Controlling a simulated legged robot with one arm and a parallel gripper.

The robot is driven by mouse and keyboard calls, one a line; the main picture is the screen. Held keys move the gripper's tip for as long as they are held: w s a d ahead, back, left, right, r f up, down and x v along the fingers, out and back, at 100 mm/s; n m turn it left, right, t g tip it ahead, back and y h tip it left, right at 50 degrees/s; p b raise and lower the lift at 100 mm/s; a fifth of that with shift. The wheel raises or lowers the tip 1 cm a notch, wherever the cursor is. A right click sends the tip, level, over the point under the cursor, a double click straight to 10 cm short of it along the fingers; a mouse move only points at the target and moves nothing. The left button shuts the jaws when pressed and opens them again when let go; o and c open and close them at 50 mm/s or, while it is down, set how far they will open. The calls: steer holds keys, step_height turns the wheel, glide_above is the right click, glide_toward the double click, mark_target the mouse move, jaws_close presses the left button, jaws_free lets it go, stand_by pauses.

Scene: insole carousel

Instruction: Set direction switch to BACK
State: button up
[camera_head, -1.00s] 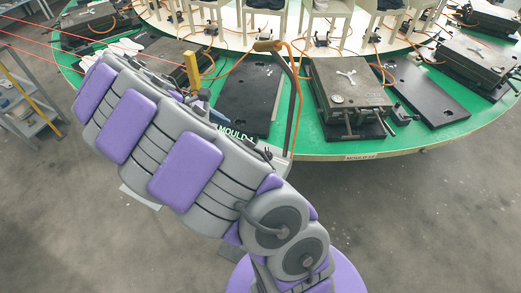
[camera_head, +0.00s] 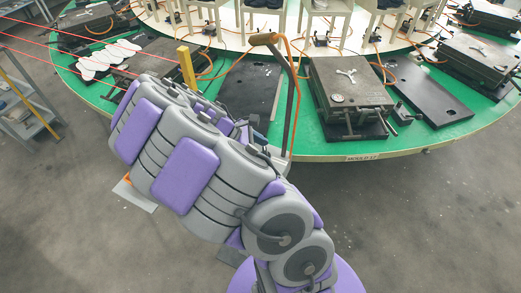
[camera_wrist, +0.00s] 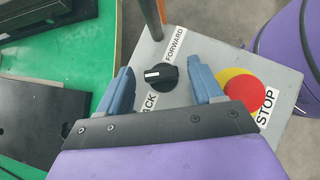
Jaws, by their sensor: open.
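The direction switch (camera_wrist: 161,76) is a black rotary knob on a grey control box (camera_wrist: 225,65) in the wrist view. Its white mark points to the left. The FORWARD label (camera_wrist: 176,45) is above and right of the knob. The BACK label (camera_wrist: 150,102) is below it, with its first letter hidden. My gripper (camera_wrist: 160,70) is open, with one blue finger on each side of the knob and gaps to both. I cannot tell how far the fingertips are above the panel. In the head view my arm hides most of the control box.
A red STOP button (camera_wrist: 243,88) on a yellow base sits close to the right finger. A post with a brown handle (camera_head: 264,39) rises by the box. The green carousel (camera_head: 320,140) carries moulds (camera_head: 345,85). A yellow post (camera_head: 187,68) stands behind my arm. White insoles (camera_head: 108,57) lie at left.

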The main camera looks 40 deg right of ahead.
steer(key=shift+d, duration=0.25)
steer(key=shift+a, duration=0.4)
steer(key=c, duration=1.1)
steer(key=shift+o, duration=0.2)
steer(key=shift+s+r+n+t+p, duration=0.15)
steer(key=shift+r+n+t+p, duration=0.25)
steer(key=shift+p, duration=0.85)
steer(key=shift+f+n+t+h+p, duration=0.15)
steer(key=shift+n+t+h+p, duration=0.35)
steer(key=shift+n+p, duration=0.55)
steer(key=shift+f+p, duration=0.2)
steer(key=shift+p, duration=0.15)
